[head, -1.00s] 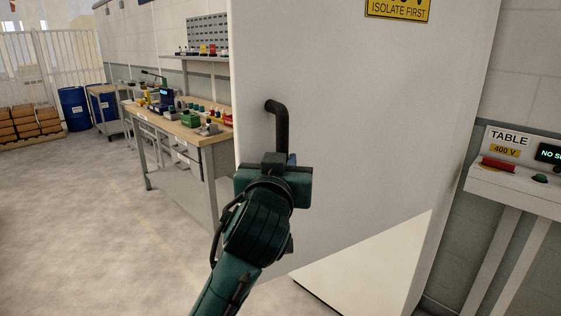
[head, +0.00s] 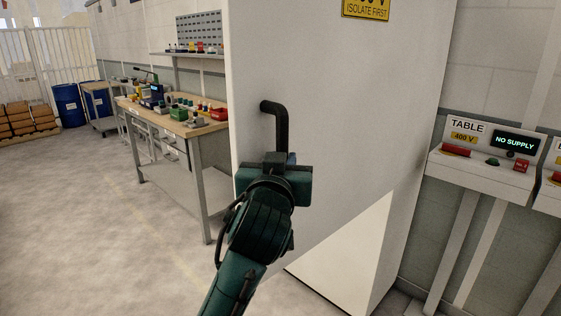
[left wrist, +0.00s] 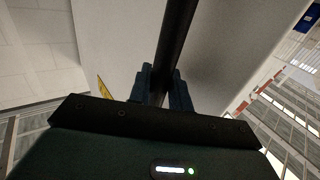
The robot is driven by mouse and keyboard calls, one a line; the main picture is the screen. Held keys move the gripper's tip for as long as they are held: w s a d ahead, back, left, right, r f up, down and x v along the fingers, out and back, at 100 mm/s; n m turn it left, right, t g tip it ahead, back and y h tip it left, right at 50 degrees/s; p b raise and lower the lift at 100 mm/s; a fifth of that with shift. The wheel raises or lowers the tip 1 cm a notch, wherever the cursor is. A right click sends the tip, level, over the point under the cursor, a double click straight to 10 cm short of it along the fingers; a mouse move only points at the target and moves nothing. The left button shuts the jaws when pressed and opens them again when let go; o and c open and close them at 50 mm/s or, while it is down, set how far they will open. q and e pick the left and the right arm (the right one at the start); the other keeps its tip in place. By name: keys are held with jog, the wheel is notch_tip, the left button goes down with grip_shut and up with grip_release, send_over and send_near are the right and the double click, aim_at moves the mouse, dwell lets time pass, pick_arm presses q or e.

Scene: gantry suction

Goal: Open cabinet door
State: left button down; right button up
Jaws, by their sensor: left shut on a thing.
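A tall white cabinet door (head: 330,120) fills the middle of the head view, with a yellow sign (head: 366,8) at its top. A black bar handle (head: 281,125) stands out near its left edge. My left gripper (head: 280,160) is at the lower part of the handle, and its body hides the handle's lower end. In the left wrist view the two fingers (left wrist: 162,85) are shut around the black handle bar (left wrist: 176,38). My right gripper is in neither view.
A workbench (head: 175,115) with several small items stands left of the cabinet. A control panel (head: 490,160) reading "NO SUPPLY" is to the right. Blue drums (head: 70,105) and a pallet of brown boxes (head: 28,120) are at the far left. Open floor (head: 90,220) lies at left.

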pick_arm(q)
jog(key=shift+s+d+r, duration=0.1)
jog(key=shift+s+d, duration=0.1)
jog(key=shift+d, duration=0.1)
jog(key=c, duration=1.3)
grip_release()
jog(key=shift+c, duration=0.2)
